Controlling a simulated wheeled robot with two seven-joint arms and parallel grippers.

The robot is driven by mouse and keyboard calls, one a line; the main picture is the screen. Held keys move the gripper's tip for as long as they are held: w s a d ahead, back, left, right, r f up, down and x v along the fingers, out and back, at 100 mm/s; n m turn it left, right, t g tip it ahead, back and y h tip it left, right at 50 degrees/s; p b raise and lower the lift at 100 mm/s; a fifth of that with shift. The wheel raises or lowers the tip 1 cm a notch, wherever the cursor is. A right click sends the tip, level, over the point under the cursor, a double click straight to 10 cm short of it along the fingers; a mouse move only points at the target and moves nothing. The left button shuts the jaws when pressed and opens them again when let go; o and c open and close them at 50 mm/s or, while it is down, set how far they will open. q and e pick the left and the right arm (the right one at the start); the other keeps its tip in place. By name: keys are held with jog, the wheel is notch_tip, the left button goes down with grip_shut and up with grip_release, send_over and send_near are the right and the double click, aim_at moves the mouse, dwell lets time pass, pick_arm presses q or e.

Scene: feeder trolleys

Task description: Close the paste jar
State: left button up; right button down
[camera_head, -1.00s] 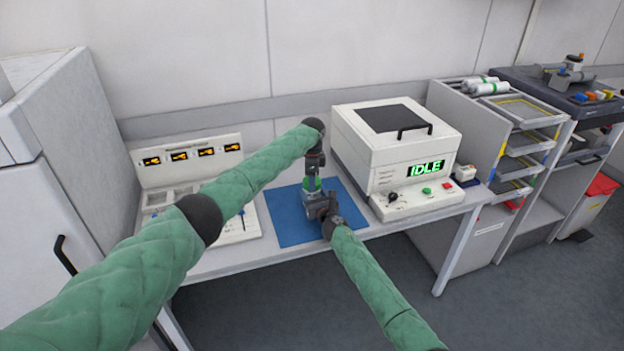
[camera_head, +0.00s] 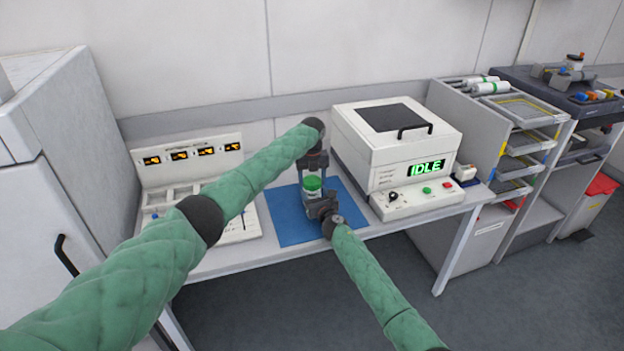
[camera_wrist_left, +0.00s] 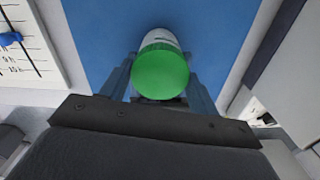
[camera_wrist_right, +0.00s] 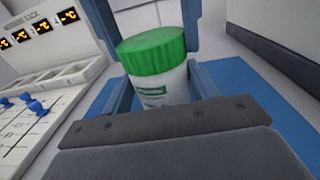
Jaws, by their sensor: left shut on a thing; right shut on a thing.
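The paste jar has a white body with a label (camera_wrist_right: 165,88) and a green ridged lid (camera_wrist_right: 153,50). It stands upright over the blue mat (camera_head: 288,222), with the green lid (camera_head: 312,184) on top. My left gripper (camera_head: 312,174) reaches down from above and is shut on the lid, which sits between its fingers in the left wrist view (camera_wrist_left: 160,72). My right gripper (camera_head: 316,203) comes from the front and is shut on the jar's body. The lid covers the jar's mouth; whether it is fully tight cannot be told.
A white machine (camera_head: 395,150) with an IDLE display stands right of the mat. A white panel unit (camera_head: 190,160) with small displays stands to the left. Bare blue mat surrounds the jar. A shelf unit (camera_head: 465,130) stands further right.

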pick_arm(q)
jog(key=m, duration=0.6)
jog(key=shift+w+a+m, duration=0.1)
jog(key=shift+w+m, duration=0.05)
jog(key=shift+m, duration=0.15)
jog(key=o, duration=0.9)
jog(key=shift+o, duration=0.2)
jog(key=shift+r, duration=2.25)
